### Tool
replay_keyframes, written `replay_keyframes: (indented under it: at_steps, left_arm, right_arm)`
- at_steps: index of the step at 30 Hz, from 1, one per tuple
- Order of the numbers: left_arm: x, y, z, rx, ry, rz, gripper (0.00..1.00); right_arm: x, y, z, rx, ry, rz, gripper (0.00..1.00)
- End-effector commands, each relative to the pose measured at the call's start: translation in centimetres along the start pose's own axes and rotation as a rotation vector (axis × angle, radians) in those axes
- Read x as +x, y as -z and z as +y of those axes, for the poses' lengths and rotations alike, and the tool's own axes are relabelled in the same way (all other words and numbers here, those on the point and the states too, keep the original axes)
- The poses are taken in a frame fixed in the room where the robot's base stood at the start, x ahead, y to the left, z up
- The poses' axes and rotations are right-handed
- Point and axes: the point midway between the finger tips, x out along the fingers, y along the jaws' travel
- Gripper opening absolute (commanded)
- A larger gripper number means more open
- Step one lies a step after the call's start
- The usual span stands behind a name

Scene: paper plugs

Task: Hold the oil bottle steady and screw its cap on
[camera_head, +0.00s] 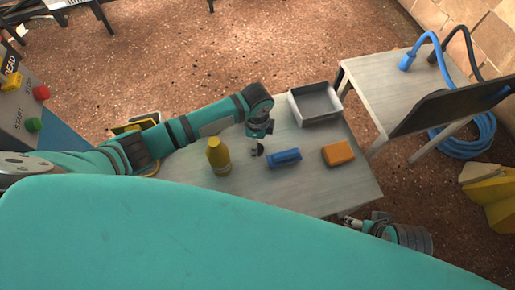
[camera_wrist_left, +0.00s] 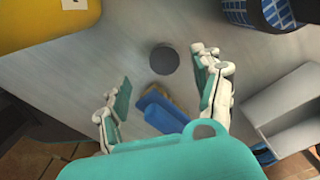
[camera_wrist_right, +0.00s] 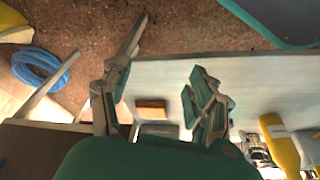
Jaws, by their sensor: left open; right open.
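The yellow oil bottle (camera_head: 218,157) stands upright on the table. Its yellow side fills the upper left of the left wrist view (camera_wrist_left: 45,22), and it shows at the right of the right wrist view (camera_wrist_right: 280,143). A dark round disc, apparently the cap (camera_wrist_left: 164,60), lies on the table in the left wrist view. My left gripper (camera_head: 257,150) is open and empty, low over the table between the bottle and the blue block, with the disc near its fingertips. My right gripper (camera_head: 352,220) is open and empty off the table's front right edge, apart from the bottle.
A blue block (camera_head: 285,158) and an orange block (camera_head: 338,153) lie right of the left gripper. A grey tray (camera_head: 316,104) stands at the back of the table. A second table (camera_head: 390,85) with blue and black hoses is at the right. The table's front right is clear.

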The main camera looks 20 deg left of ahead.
Motion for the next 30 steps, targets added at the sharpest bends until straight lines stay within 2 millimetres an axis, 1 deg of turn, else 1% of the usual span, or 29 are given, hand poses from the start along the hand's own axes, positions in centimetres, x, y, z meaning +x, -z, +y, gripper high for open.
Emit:
replay_keyframes:
  at_steps: [5,6,7,9,12,24,26,30]
  left_arm:
    - [1.7,0.0,-0.3,0.000,-0.001,-0.001,0.67]
    - [2.7,0.0,-0.4,0.000,-0.002,-0.002,0.67]
    - [3.3,-0.1,-0.6,-0.001,-0.002,-0.002,0.67]
    - [4.1,-0.1,-0.6,-0.001,-0.001,-0.002,0.67]
    - [4.9,-0.1,-0.6,0.000,0.001,-0.001,0.67]
    - [5.0,-0.1,-0.6,0.000,0.001,-0.001,0.67]
    - [5.0,-0.1,-0.6,0.000,0.001,-0.001,0.60]
    - [5.0,-0.1,-0.6,0.000,0.001,-0.001,0.42]
  right_arm:
    - [-2.5,-0.1,0.1,0.001,-0.002,0.018,0.61]
    - [-2.1,-0.3,0.1,0.001,-0.002,0.016,0.61]
    - [-1.9,-0.4,0.1,0.001,-0.002,0.016,0.61]
    - [-1.7,-0.5,0.1,0.001,-0.002,0.015,0.61]
    - [-1.4,-0.5,0.1,0.001,-0.003,0.015,0.61]
    - [-1.4,-0.5,0.1,0.001,-0.003,0.015,0.61]
    - [-1.4,-0.5,0.1,0.001,-0.003,0.015,0.61]
    - [-1.4,-0.5,0.0,0.001,-0.003,0.015,0.61]
